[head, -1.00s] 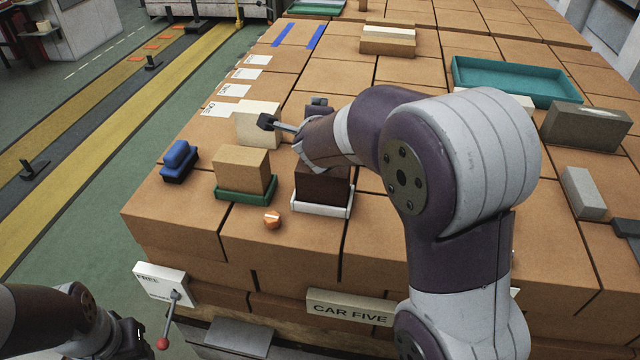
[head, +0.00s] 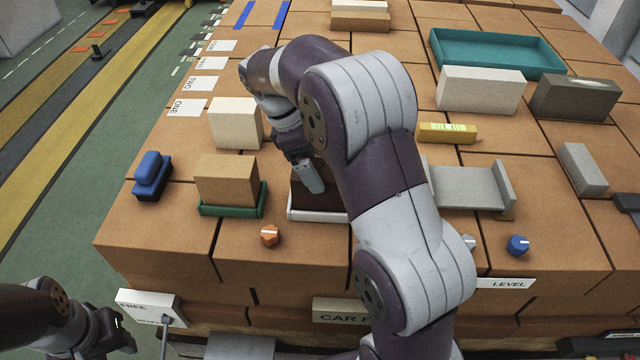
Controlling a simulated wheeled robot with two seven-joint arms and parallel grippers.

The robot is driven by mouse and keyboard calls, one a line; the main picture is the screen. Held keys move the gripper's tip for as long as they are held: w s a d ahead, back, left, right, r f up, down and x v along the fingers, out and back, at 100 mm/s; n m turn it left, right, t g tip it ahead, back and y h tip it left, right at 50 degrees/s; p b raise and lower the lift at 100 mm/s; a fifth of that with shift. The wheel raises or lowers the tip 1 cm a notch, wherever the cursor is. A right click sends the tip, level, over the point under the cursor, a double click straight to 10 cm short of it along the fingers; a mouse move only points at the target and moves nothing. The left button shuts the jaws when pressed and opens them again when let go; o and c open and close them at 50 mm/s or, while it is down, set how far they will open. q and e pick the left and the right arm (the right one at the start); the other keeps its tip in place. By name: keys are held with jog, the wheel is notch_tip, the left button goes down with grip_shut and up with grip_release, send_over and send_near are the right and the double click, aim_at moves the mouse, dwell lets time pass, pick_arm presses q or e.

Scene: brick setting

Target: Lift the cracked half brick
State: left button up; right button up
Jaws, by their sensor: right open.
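I see no clear crack on any brick, so I cannot tell which one is the cracked half brick. A dark brown brick (head: 302,204) sits in a white tray (head: 315,217), mostly hidden by my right arm. My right gripper (head: 311,179) is open and points down at the dark brick; I cannot tell whether they touch. A short tan brick (head: 225,181) sits in a green tray (head: 228,212) to its left. A cream block (head: 234,124) stands behind them. My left gripper (head: 115,335) is low at the left edge, its jaws unclear.
A blue stamp-like object (head: 151,176), an orange knob (head: 269,236) and a blue knob (head: 518,245) stand on the brick stack. A grey channel-shaped piece (head: 468,188), a yellow level (head: 447,133), a teal tray (head: 495,52) and grey blocks (head: 583,168) are to the right.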

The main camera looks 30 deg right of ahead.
aim_at(325, 179)
jog(key=f, duration=0.1)
jog(key=s+f, duration=0.1)
jog(key=s+d+f+p, duration=0.1)
jog(key=shift+d+f, duration=0.1)
jog(key=shift+f, duration=0.25)
jog(key=shift+w+f, duration=0.1)
jog(key=shift+w, duration=0.1)
jog(key=shift+f, duration=0.2)
jog(key=c, duration=1.6)
